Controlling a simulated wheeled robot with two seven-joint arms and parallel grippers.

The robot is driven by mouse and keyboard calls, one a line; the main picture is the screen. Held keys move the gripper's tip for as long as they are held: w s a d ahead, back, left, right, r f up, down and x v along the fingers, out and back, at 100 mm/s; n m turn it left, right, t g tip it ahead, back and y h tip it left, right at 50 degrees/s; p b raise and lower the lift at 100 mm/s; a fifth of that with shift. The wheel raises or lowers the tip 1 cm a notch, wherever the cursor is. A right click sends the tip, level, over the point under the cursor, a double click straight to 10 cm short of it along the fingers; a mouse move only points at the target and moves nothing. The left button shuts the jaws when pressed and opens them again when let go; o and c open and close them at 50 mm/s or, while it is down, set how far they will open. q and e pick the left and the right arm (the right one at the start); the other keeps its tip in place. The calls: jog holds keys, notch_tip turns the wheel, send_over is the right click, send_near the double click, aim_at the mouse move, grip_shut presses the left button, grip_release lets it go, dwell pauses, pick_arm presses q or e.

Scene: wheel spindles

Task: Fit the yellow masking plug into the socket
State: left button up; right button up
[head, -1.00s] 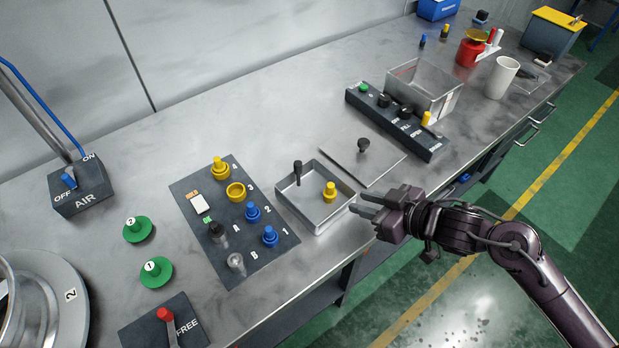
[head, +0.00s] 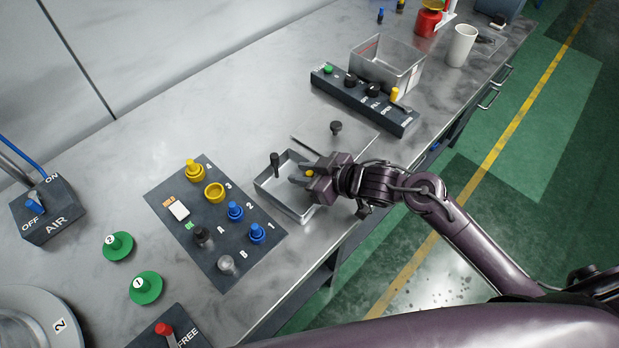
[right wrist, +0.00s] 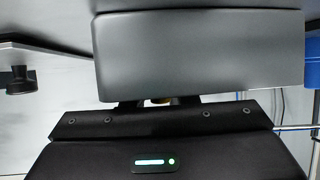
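The yellow plug (head: 309,173) is in the shallow metal tray (head: 268,194), mostly hidden by my right gripper. My right gripper (head: 303,174) is over the tray, its fingers apart on either side of the plug; contact cannot be seen. In the right wrist view a small yellowish patch (right wrist: 161,100) shows between the fingers. On the dark board (head: 187,230), the yellow ring-shaped socket (head: 214,193) by label 3 looks empty. A yellow piece (head: 195,170) stands by label 4. My left gripper is not in view.
A black-knobbed pin (head: 275,160) stands in the tray's left part. A flat plate with a dark knob (head: 336,128) lies behind it. Blue plugs (head: 235,210) stand at the board's right side. A dark switch strip (head: 365,101) and a clear bin (head: 388,62) are farther back.

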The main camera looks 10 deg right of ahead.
jog(key=shift+c, duration=0.5)
grip_shut()
